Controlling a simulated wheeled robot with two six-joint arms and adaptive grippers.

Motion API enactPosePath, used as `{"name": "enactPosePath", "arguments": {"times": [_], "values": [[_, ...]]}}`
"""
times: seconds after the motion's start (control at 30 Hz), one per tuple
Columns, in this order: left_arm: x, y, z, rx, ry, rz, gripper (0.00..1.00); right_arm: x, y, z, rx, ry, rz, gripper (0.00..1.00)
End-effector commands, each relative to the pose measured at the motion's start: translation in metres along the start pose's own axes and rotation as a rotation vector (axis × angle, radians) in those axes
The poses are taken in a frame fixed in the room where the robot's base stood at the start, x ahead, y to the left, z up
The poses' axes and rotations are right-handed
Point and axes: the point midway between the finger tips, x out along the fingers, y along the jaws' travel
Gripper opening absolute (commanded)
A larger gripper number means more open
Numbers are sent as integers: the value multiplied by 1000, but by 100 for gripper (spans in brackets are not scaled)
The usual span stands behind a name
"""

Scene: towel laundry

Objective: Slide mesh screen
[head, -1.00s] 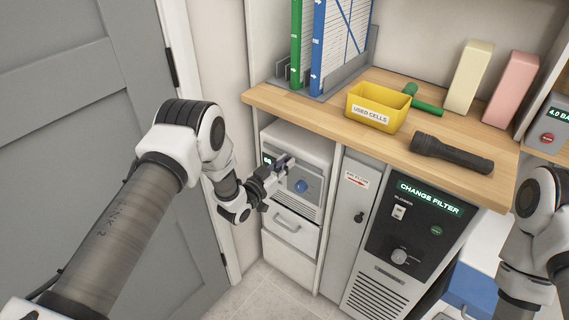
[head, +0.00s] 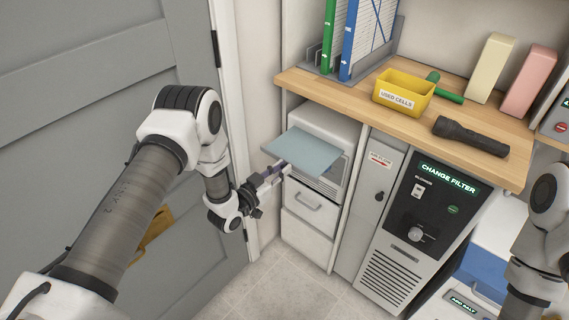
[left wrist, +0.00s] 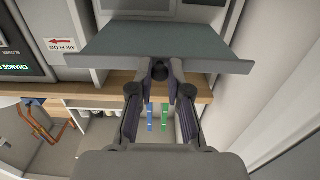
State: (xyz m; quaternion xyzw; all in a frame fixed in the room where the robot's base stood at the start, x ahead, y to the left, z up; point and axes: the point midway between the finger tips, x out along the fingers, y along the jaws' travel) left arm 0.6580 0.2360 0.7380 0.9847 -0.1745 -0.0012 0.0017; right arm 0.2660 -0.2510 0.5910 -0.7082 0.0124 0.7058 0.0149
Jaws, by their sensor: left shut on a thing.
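The mesh screen, a flat blue-grey panel (head: 301,150), sticks out level from the front of the white cabinet unit (head: 325,126) under the wooden counter. My left gripper (head: 284,168) is shut on the panel's near edge. In the left wrist view the panel (left wrist: 165,45) spreads wide beyond the fingertips of my left gripper (left wrist: 160,78). The panel hides much of the unit's front, and I cannot tell whether its far edge is still inside. My right arm shows at the right edge, but its gripper is out of view.
A drawer (head: 311,201) with a handle is below the panel. A narrow AIR FLOW door (head: 372,195) and a black CHANGE FILTER panel (head: 433,205) stand to the right. The counter (head: 355,105) holds a yellow bin (head: 403,92) and a flashlight (head: 470,136). A grey door (head: 120,70) is at left.

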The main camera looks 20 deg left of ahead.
Motion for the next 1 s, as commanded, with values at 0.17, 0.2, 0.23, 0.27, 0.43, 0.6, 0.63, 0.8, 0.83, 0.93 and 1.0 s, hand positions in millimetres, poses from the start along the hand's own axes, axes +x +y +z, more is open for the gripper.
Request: {"name": "enactPosePath", "arguments": {"times": [0.17, 0.2, 0.23, 0.27, 0.43, 0.6, 0.63, 0.8, 0.83, 0.93, 1.0], "values": [[2, -2, -3, 2, 9, -3, 0, 0, 0, 0, 1, 1, 0, 63], [2, -2, -3, 2, 9, -3, 27, 0, 0, 0, 1, 1, 0, 63], [2, -2, -3, 2, 8, -3, 38, 0, 0, 0, 1, 1, 0, 63], [2, -2, -3, 2, 8, -3, 43, 0, 0, 0, 1, 1, 0, 63], [2, -1, -2, 2, 7, -3, 43, 0, 0, 0, 1, 1, 0, 63], [-2, -2, -2, 2, 7, -3, 43, 0, 0, 0, 1, 1, 0, 63], [-5, -2, -2, 1, 7, -4, 43, 0, 0, 0, 1, 1, 0, 63], [-38, -2, -1, -2, 4, -6, 43, 0, 0, 0, 1, 1, 0, 63], [-46, -3, -1, -2, 3, -7, 43, 0, 0, 0, 1, 1, 0, 63], [-74, -3, -1, -3, 5, -7, 43, 0, 0, 0, 1, 1, 0, 63], [-90, -3, -1, -2, 6, -8, 43, 0, 0, 0, 1, 1, 0, 63]]}}
